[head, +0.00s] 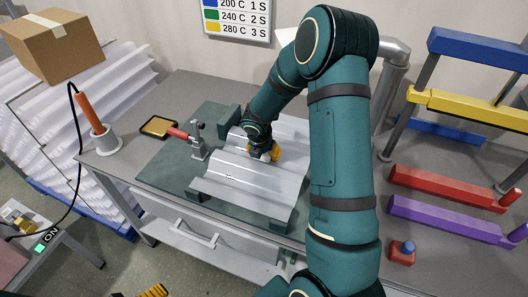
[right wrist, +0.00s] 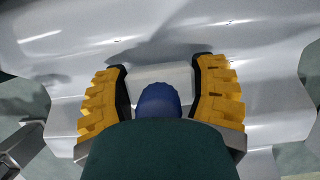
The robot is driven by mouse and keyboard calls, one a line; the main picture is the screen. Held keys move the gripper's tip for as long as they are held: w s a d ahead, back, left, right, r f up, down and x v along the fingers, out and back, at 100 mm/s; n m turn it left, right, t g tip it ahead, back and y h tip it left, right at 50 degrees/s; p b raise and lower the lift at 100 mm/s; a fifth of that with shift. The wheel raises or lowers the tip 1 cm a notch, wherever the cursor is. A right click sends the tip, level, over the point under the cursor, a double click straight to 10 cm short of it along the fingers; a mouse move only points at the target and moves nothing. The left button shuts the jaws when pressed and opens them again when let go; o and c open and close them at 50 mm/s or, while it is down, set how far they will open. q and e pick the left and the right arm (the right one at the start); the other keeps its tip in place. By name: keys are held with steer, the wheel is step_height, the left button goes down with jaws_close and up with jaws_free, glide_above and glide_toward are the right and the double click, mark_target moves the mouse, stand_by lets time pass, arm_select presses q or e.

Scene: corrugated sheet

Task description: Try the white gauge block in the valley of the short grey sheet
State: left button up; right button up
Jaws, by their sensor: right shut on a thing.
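The short grey sheet (head: 240,182) is corrugated and lies on the green mat on the bench. My right gripper (head: 264,153) is over the sheet's ridges and valleys, pointing down. In the right wrist view its yellow ridged fingers (right wrist: 160,88) are shut on the white gauge block (right wrist: 160,72), one finger on each side. A blue knob (right wrist: 158,99) stands on the block. The grey sheet (right wrist: 255,55) fills much of that view. Whether the block touches the valley floor is hidden. Yellow ridged fingers of my left gripper (head: 153,291) barely show at the bottom edge.
An orange-handled tool in a grey holder (head: 106,140) stands farther left. Red (head: 435,185) and purple (head: 440,216) bars and a red block with a blue knob (head: 402,252) lie to the right.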

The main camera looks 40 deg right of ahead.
steer(key=shift+f, duration=0.25)
steer(key=o, duration=1.3)
steer(key=shift+r, duration=0.15)
steer(key=v, duration=1.2)
steer(key=shift+a, duration=0.1)
